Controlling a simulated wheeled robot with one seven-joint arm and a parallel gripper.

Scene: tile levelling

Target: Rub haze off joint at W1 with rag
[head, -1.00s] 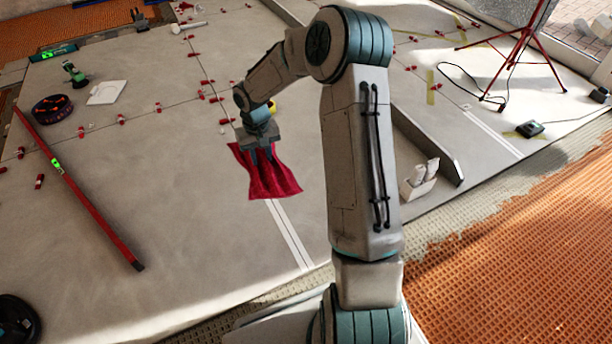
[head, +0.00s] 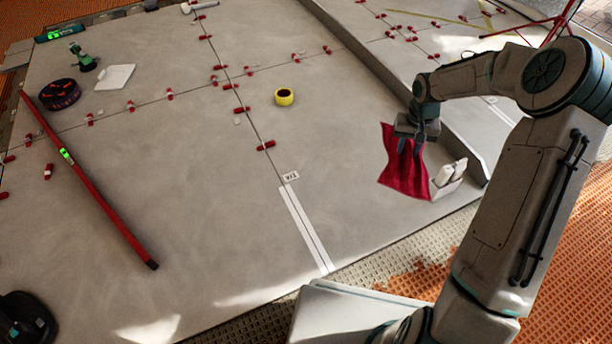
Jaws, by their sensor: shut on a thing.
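My gripper (head: 411,146) is shut on a red rag (head: 403,178), which hangs spread below the fingers at the right. It is close to a white holder with white containers; I cannot tell if the rag touches the slab. A small white label (head: 291,176) lies at the end of a pair of white strips (head: 305,228), beside the tile joint (head: 262,152). Its lettering looks upside down and is too small to read surely as W1. The strips and label are uncovered, well left of the rag. I cannot make out haze on the joint.
The white holder (head: 446,186) stands by a long raised ledge (head: 400,85) at right. A yellow tape roll (head: 285,97) and several red clips (head: 266,146) sit on the tiles. A long red level (head: 100,200) lies left. The tile between level and strips is clear.

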